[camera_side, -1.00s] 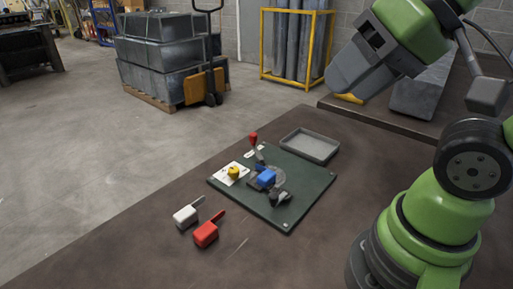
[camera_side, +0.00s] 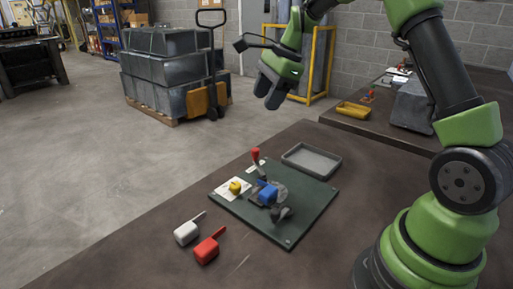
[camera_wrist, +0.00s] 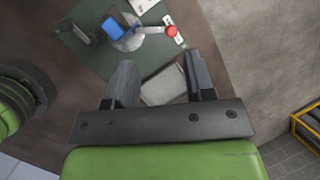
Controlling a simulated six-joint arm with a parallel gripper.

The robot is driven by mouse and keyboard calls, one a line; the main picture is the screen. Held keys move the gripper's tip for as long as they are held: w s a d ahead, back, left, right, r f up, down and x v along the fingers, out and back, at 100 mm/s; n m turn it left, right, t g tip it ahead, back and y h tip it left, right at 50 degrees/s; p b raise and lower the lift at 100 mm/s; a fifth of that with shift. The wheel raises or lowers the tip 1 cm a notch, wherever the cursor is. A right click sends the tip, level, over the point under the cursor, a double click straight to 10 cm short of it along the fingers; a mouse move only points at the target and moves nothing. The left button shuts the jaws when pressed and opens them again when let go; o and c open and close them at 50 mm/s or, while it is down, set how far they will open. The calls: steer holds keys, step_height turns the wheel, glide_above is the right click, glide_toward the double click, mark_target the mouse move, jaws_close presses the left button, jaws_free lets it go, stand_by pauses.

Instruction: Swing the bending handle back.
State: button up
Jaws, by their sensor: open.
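The bending handle is a short lever with a red knob (camera_side: 255,154) at the back of a dark green board (camera_side: 302,218). The red knob also shows in the wrist view (camera_wrist: 171,31), at the end of a thin grey bar. A blue block (camera_side: 267,194) sits on the bending fixture in the middle of the board, and it shows in the wrist view (camera_wrist: 116,28). My gripper (camera_side: 268,92) hangs high above and behind the board, apart from the handle. In the wrist view its two fingers (camera_wrist: 160,75) are spread, with nothing held between them.
A grey tray (camera_side: 312,160) lies at the board's back right corner. A yellow knob (camera_side: 235,187) sits on a white plate on the board. A white scoop-like piece (camera_side: 187,233) and a red one (camera_side: 207,250) lie on the table in front. The table's left edge drops to open floor.

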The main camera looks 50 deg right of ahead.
mark_target(256, 149)
steer(key=w+f+m, duration=0.1)
steer(key=f, duration=0.4)
steer(key=w+d+f+m, duration=0.1)
steer(key=w+f, duration=0.1)
steer(key=f, duration=0.4)
steer(key=w+f+m, duration=0.1)
steer(key=f+m, duration=0.1)
steer(key=f, duration=0.3)
steer(key=shift+w+d+f+g+y, duration=0.2)
steer(key=shift+w+d+g+y, duration=0.05)
steer(key=shift+w+g+y, duration=0.05)
jaws_close()
